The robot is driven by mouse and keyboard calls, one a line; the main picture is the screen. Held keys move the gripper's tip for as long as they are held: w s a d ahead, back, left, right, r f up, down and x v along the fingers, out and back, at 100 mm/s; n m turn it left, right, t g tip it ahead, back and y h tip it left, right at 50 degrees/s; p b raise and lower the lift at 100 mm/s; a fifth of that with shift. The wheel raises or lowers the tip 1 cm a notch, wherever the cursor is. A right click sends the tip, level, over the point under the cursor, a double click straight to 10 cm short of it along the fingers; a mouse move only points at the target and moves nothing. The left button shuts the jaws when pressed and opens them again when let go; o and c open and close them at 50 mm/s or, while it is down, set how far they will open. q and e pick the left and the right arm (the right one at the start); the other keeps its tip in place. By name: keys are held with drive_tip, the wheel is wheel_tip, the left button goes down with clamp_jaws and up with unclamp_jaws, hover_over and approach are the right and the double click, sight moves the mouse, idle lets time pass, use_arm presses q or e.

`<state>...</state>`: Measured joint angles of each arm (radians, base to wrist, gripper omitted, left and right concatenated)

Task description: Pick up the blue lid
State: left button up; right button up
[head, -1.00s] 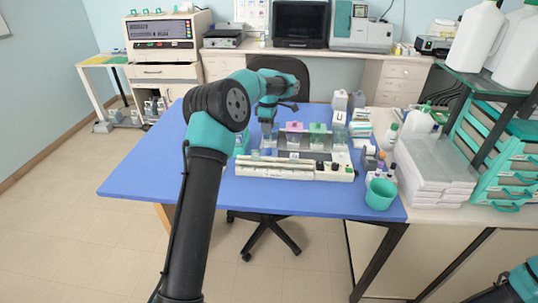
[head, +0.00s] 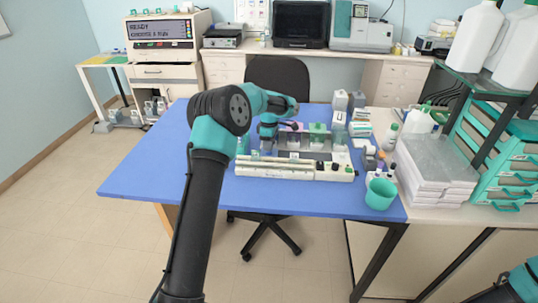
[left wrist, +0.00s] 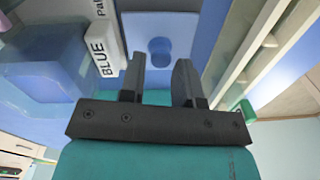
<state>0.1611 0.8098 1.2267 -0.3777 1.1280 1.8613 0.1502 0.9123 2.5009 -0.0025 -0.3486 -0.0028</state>
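The blue lid (left wrist: 155,22) shows in the left wrist view as a pale blue square with a darker blue rounded knob, just beyond and between the fingertips. My left gripper (left wrist: 160,75) is open, its two dark fingers apart on either side of the knob. I cannot tell whether they touch it. In the head view my left gripper (head: 267,143) is low over the left end of the staining rack (head: 270,171), and the arm hides the lid there. My right gripper is out of view; only part of the right arm shows at the lower right.
A white label reading BLUE (left wrist: 101,50) and a clear blue container (left wrist: 45,65) are close beside the left gripper. A green lid (head: 318,128) is to the right on the rack.

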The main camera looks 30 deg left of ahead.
use_arm(q)
drive_tip(key=shift+s+f, duration=0.1)
drive_tip(key=shift+f, duration=1.1)
clamp_jaws()
